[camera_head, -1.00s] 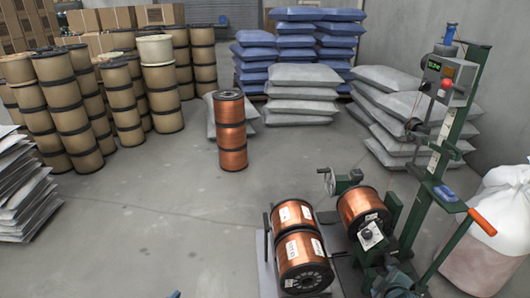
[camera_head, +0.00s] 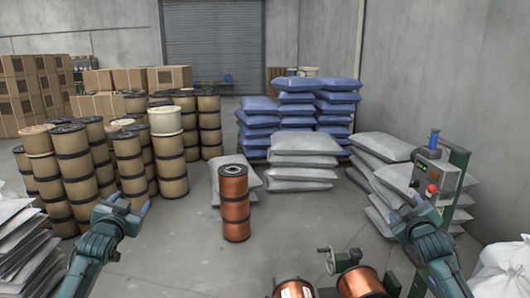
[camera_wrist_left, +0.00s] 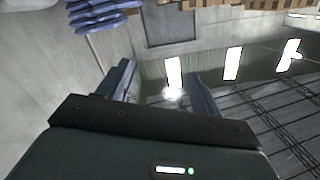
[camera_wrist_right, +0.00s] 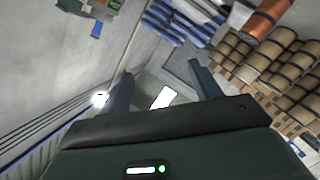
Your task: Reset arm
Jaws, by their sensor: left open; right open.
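My left gripper (camera_head: 128,207) is raised at the left of the head view, open and empty. Its two fingers (camera_wrist_left: 160,90) stand apart in the left wrist view with nothing between them. My right gripper (camera_head: 413,203) is raised at the right of the head view, in front of the green machine. Its fingers (camera_wrist_right: 163,88) stand apart and empty in the right wrist view. A stack of copper spools (camera_head: 235,203) stands upright on the floor between the two arms. More copper spools (camera_head: 295,289) show at the bottom edge, partly cut off.
The green machine (camera_head: 436,178) with a red button stands at the right. Grey sacks (camera_head: 304,160) and blue sacks (camera_head: 336,108) are piled at the back. Brown spools (camera_head: 72,165) stand in stacks at the left.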

